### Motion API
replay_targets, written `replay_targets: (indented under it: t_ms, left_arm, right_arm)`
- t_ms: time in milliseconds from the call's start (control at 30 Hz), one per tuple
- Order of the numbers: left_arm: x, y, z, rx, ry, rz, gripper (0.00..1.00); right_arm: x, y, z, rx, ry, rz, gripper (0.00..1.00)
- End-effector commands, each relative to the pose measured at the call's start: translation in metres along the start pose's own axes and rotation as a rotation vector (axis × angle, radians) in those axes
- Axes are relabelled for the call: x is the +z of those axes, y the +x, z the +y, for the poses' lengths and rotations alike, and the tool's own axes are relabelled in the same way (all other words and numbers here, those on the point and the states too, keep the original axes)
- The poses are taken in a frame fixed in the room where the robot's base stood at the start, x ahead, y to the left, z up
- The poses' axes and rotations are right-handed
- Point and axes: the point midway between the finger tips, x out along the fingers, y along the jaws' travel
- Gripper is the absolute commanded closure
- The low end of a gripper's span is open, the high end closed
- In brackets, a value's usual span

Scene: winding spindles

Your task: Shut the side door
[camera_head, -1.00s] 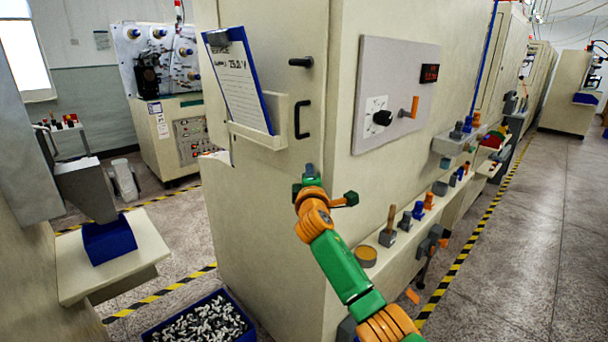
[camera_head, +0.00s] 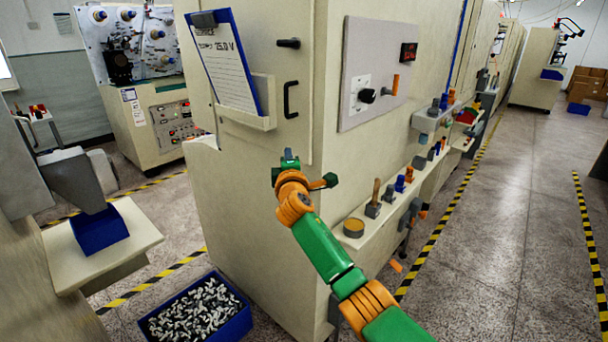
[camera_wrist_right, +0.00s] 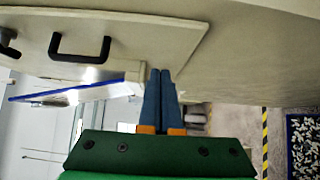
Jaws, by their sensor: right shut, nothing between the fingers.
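The side door (camera_head: 295,62) is a cream panel on the near end of the tall cabinet, with a black handle (camera_head: 290,100), a dark knob above it and a clipboard in a holder. The handle also shows in the wrist view (camera_wrist_right: 80,47). The door lies close to the cabinet face; I cannot tell whether it is fully flush. My right gripper (camera_head: 288,155) is shut and empty, below the handle near the door's lower edge. In the wrist view its fingers (camera_wrist_right: 160,98) are together beside the door panel; contact is unclear. My left gripper is not in view.
A blue bin of small metal parts (camera_head: 240,325) stands on the floor left of the cabinet's base. A ledge with tools and a yellow-topped round tin (camera_head: 353,228) runs along the cabinet's right side. A blue tray (camera_head: 98,230) sits on the left machine's shelf. The right aisle is clear.

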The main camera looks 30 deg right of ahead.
Motion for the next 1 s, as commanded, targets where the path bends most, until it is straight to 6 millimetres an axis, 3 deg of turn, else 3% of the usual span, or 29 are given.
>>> replay_targets:
  t_ms: [267,633,900,967,1000]
  left_arm:
    - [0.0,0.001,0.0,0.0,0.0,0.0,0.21]
    - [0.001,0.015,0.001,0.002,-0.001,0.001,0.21]
    - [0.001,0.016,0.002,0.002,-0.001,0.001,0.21]
    - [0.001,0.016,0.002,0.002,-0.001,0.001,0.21]
    - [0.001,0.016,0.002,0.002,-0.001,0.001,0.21]
  right_arm:
    - [0.011,-0.021,-0.001,0.0,-0.001,0.003,1.0]
    - [0.04,-0.074,-0.003,0.0,-0.001,0.002,1.0]
    - [0.045,-0.085,-0.001,-0.004,-0.001,0.003,1.0]
    - [0.044,-0.083,-0.013,-0.027,0.007,0.008,1.0]
    - [0.041,-0.081,-0.03,-0.064,0.019,0.016,1.0]
